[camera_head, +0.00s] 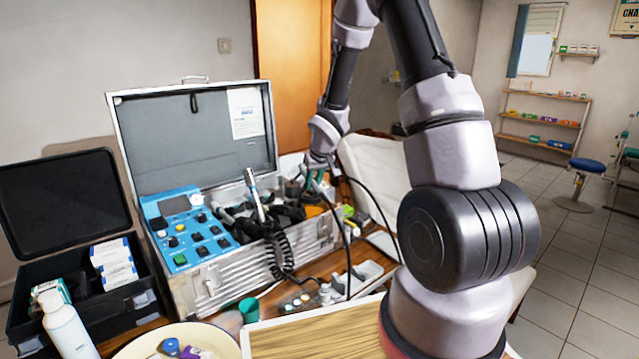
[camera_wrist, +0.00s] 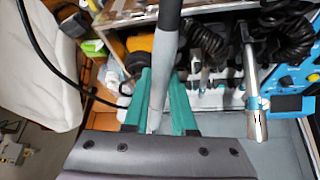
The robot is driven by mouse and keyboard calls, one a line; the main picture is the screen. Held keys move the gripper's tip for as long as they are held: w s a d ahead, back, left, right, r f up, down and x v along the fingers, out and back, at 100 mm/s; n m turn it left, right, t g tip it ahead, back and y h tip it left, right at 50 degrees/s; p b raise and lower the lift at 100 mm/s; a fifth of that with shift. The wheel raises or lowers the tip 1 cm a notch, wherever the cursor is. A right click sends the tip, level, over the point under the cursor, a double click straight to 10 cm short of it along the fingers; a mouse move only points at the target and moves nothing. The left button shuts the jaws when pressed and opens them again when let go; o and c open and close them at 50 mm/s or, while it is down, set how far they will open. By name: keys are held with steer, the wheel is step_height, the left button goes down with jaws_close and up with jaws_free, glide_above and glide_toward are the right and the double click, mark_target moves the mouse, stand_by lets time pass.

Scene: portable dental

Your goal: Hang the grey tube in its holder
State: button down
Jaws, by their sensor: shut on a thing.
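The grey tube (camera_wrist: 168,38) lies between the two green fingers of my gripper (camera_wrist: 161,82) in the wrist view, and the gripper is shut on it. In the head view my gripper (camera_head: 315,178) is above the right end of the open metal case (camera_head: 205,285). The tube itself is hard to make out there. In the wrist view a pale rack (camera_wrist: 222,98) with several slots and tools lies right of the fingers. I cannot tell which slot is the grey tube's holder. The tube is apart from the visible slots as far as I can see.
A metal handpiece (camera_head: 254,192) with a coiled black cord (camera_head: 279,256) stands upright in the case, left of my gripper. A blue control panel (camera_head: 186,228) fills the case's left side. A thin black cable (camera_head: 346,245) loops down near the case's right end. A wooden tray (camera_head: 310,338) lies in front.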

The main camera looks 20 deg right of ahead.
steer(key=w+a+r+n+t+y, duration=0.2)
steer(key=w+a+t+y, duration=0.4)
steer(key=w+t, duration=0.3)
steer(key=shift+w+n+t, duration=0.25)
steer(key=shift+n+t, duration=0.25)
steer(key=shift+t, duration=0.6)
steer(key=shift+s+f, duration=0.2)
steer(key=shift+f, duration=0.1)
steer(key=shift+f, duration=0.2)
stand_by(0.6)
steer(key=shift+s+d+f, duration=0.1)
steer(key=shift+s+f, duration=0.15)
steer(key=shift+f, duration=0.35)
steer(key=shift+s+d+f, duration=0.1)
steer(key=shift+s+f, duration=0.1)
steer(key=shift+f, duration=0.45)
steer(key=shift+s+d+f, duration=0.1)
steer(key=shift+s+f, duration=0.15)
steer(key=shift+f, duration=0.35)
steer(key=shift+f, duration=0.2)
